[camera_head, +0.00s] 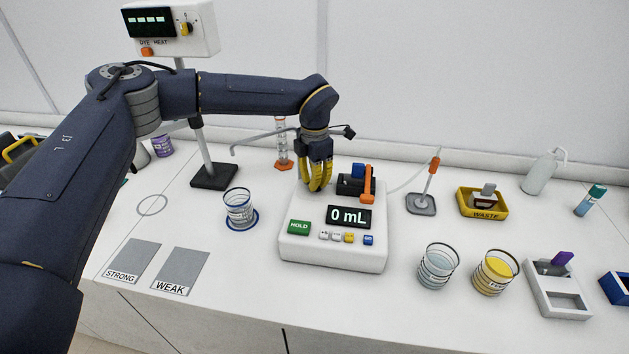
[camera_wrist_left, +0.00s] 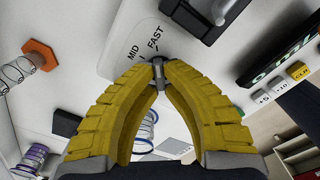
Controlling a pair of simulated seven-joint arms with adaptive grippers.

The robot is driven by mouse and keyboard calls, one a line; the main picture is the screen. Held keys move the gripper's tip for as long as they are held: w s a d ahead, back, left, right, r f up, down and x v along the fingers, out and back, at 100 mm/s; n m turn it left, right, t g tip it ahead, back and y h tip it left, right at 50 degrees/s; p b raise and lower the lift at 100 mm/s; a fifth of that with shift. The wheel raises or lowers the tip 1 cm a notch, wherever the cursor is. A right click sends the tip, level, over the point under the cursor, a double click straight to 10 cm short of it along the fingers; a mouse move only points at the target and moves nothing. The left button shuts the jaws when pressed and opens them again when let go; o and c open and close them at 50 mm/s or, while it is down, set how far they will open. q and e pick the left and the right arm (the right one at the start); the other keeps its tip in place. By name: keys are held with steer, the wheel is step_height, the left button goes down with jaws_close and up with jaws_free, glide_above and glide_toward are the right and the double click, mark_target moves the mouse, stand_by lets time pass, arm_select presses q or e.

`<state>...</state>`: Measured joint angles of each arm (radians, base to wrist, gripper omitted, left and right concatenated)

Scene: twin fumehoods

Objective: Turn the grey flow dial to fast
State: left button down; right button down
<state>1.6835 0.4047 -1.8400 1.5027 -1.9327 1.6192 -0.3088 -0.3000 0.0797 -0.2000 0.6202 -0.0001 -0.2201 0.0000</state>
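The grey flow dial (camera_wrist_left: 158,75) shows as a small grey piece between the fingertips in the left wrist view. The printed words FAST (camera_wrist_left: 155,39) and MID (camera_wrist_left: 132,55) are just beyond it. The visible end of the dial points roughly towards FAST, but most of it is hidden by the fingers. My left gripper (camera_wrist_left: 158,66) has its yellow fingers closed together around the dial. In the head view my left gripper (camera_head: 318,188) points down at the back left of the white pump unit (camera_head: 335,255), hiding the dial. My right gripper is not in view.
The unit carries a 0 mL display (camera_head: 348,217), a green HOLD button (camera_head: 299,227) and an orange lever (camera_head: 367,184). A beaker (camera_head: 239,208) stands to its left; a clear beaker (camera_head: 437,268) and a yellow-filled beaker (camera_head: 494,274) stand to its right. A stand (camera_head: 214,176) is behind left.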

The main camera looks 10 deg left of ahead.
arm_select(q)
steer(key=c, duration=1.5)
jaws_free()
step_height(320, 180, up, 12)
